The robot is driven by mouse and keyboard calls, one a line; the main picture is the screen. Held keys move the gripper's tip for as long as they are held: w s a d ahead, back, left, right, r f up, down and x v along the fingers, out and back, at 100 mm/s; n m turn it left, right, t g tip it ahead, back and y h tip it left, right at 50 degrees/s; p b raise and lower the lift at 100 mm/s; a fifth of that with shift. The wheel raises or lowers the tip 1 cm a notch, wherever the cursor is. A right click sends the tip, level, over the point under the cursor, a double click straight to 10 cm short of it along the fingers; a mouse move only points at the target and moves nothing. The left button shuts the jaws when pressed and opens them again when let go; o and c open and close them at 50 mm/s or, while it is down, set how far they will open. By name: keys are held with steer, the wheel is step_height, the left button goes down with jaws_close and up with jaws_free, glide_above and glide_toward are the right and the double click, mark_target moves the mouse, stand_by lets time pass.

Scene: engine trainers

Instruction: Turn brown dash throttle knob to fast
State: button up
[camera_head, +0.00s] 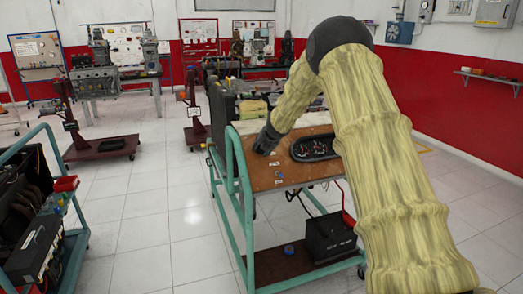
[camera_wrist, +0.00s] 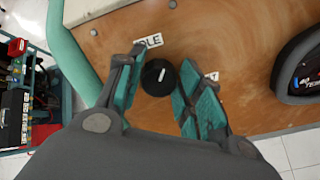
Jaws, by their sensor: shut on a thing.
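The brown dash panel (camera_head: 290,181) is the sloped top of a green-framed trainer, and it fills much of the wrist view (camera_wrist: 240,40). The throttle knob (camera_wrist: 158,78) is round and black with a white pointer mark, pointing up and slightly right. A white label reading "DLE" (camera_wrist: 150,41), its left end hidden by a finger, is above the knob. Another label (camera_wrist: 212,77) to the right is mostly hidden by the right finger. My gripper (camera_wrist: 161,72) is shut on the knob, one teal-padded finger on each side. In the head view, my gripper (camera_head: 266,140) hides the knob.
A dark gauge cluster (camera_head: 314,148) is set in the panel right of my gripper. The trainer's green tube frame (camera_head: 238,205) runs along its left side. A black battery-like box (camera_head: 329,236) sits below. A cart with equipment (camera_head: 38,215) stands left, with clear floor between.

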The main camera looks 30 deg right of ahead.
steer(key=m+p, duration=0.1)
steer(key=m, duration=0.2)
steer(key=shift+d+r+m, duration=0.1)
steer(key=shift+m, duration=0.2)
steer(key=m+p, duration=0.4)
steer(key=shift+s+r+m, duration=0.1)
steer(key=shift+m, duration=0.2)
steer(key=m+p, duration=0.4)
steer(key=shift+s, duration=0.1)
steer(key=m+p, duration=0.1)
steer(key=m, duration=0.1)
steer(key=m+p, duration=0.2)
steer(key=m, duration=0.1)
steer(key=shift+f, duration=0.4)
steer(key=o, duration=1)
steer(key=shift+s, duration=0.1)
steer(key=v, duration=1.1)
steer(key=shift+s+r, duration=0.15)
steer(key=shift+s, duration=0.25)
